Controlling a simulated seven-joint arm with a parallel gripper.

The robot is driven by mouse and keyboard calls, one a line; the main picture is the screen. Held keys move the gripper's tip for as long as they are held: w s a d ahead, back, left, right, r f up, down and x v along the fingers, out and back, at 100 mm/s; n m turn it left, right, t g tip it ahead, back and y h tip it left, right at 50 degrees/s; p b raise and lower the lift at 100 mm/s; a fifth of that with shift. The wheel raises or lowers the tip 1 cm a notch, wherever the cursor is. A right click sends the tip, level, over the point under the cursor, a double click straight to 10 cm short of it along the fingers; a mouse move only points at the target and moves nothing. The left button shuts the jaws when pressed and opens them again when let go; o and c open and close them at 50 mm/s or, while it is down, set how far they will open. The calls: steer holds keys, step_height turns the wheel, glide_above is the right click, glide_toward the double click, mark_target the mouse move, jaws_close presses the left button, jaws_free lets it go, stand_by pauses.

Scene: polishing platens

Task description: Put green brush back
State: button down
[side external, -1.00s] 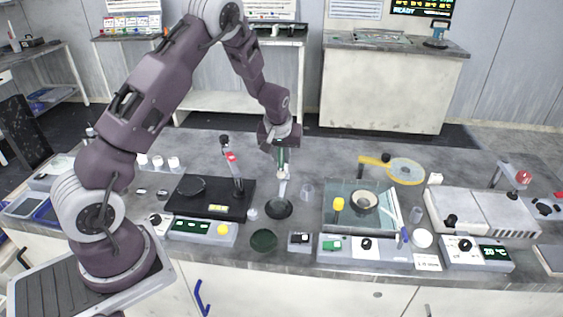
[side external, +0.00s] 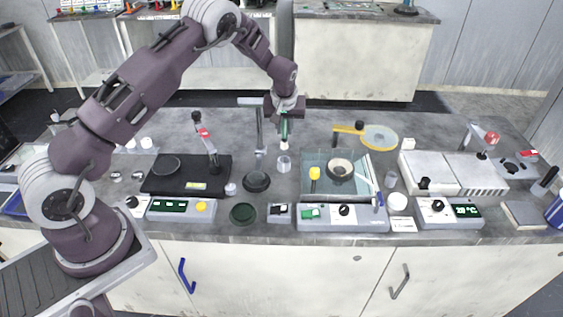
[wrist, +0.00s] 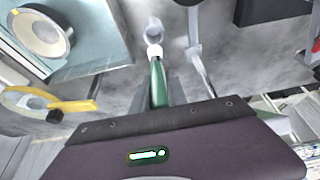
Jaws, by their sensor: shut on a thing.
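My gripper (side external: 284,110) is shut on the green brush (side external: 284,127) and holds it upright, pale tip down, above the bench. A small clear cup (side external: 284,163) stands on the bench just below the tip. In the wrist view the green brush (wrist: 157,82) points away from my gripper, and its white tip lies close to the clear cup (wrist: 153,30). I cannot tell whether the tip is inside the cup's rim; in the side view it appears just above it.
A metal stand on a round dark base (side external: 257,181) rises left of the cup. A glass-walled tray (side external: 312,185) with a round platen (side external: 340,169) is on the right. A yellow-handled magnifier (side external: 379,138) lies behind it. A dark green dish (side external: 243,213) is at the front.

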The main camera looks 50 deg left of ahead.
mark_target(284, 148)
step_height(284, 148, down, 8)
steer(key=shift+f, duration=0.1)
steer(key=shift+f, duration=0.1)
steer(key=c, duration=1.3)
jaws_free()
